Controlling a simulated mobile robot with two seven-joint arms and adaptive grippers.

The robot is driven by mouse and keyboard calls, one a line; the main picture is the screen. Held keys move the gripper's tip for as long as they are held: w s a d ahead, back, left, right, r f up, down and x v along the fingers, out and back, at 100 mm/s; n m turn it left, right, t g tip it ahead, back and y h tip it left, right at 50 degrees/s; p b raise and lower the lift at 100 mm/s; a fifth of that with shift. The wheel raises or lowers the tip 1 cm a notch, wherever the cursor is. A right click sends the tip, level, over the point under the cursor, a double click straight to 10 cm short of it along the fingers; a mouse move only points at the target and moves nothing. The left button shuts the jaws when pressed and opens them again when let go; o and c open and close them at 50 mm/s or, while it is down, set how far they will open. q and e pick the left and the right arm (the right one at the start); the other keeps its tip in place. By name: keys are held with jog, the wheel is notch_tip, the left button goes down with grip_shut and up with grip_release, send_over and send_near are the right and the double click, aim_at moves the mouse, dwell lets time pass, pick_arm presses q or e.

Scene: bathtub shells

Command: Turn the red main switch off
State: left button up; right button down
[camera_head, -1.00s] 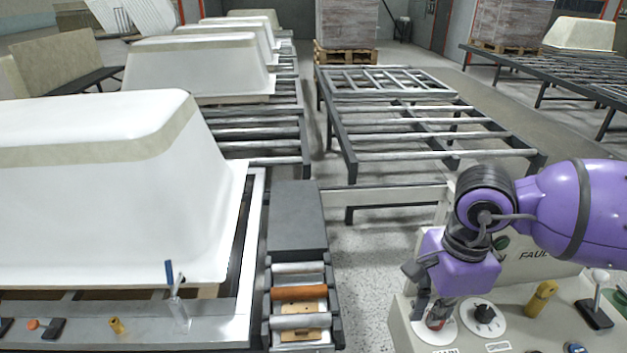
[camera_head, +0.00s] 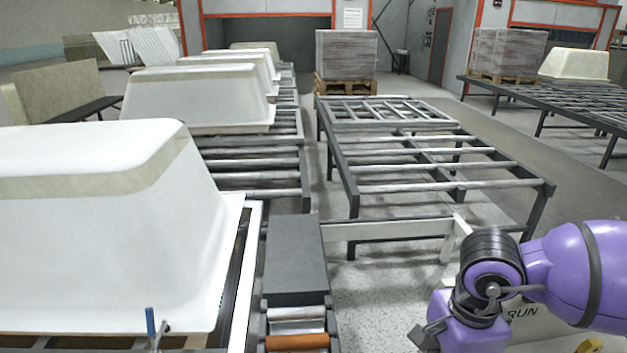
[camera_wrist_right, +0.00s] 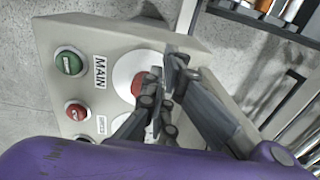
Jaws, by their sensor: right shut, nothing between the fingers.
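The red main switch (camera_wrist_right: 138,84) shows in the right wrist view as a red part on a round white plate (camera_wrist_right: 123,72), beside the label MAIN on the beige control panel (camera_wrist_right: 197,32). My right gripper (camera_wrist_right: 160,82) is shut and empty, its fingers right beside the switch and partly covering it. I cannot tell whether they touch it, nor which way the switch is turned. In the head view my right gripper (camera_head: 428,338) is at the bottom edge, and the switch is out of frame. My left gripper is not in view.
A green button (camera_wrist_right: 69,63) and a smaller red button (camera_wrist_right: 76,110) sit on the panel near the switch. A second white plate lies partly behind the fingers. White tub shells (camera_head: 90,240) and roller tables (camera_head: 420,165) stand beyond.

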jog(key=shift+s+f, duration=0.3)
jog(key=shift+f, duration=0.1)
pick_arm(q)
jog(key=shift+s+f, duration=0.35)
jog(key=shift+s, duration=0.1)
pick_arm(e)
jog(key=shift+f, duration=0.1)
jog(key=shift+s, duration=0.1)
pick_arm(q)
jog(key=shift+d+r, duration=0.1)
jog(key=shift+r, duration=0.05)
pick_arm(e)
jog(key=shift+s, duration=0.65)
jog(key=shift+s+d, duration=0.25)
jog(key=shift+s, duration=0.35)
jog(key=shift+a, duration=0.1)
jog(key=shift+s+a, duration=0.15)
jog(key=shift+a, duration=0.05)
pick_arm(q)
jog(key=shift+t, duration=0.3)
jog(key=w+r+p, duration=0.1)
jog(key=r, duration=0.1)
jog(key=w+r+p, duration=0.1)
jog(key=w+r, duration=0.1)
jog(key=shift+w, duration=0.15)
pick_arm(e)
notch_tip(320, 180, up, 6)
jog(key=shift+r, duration=0.25)
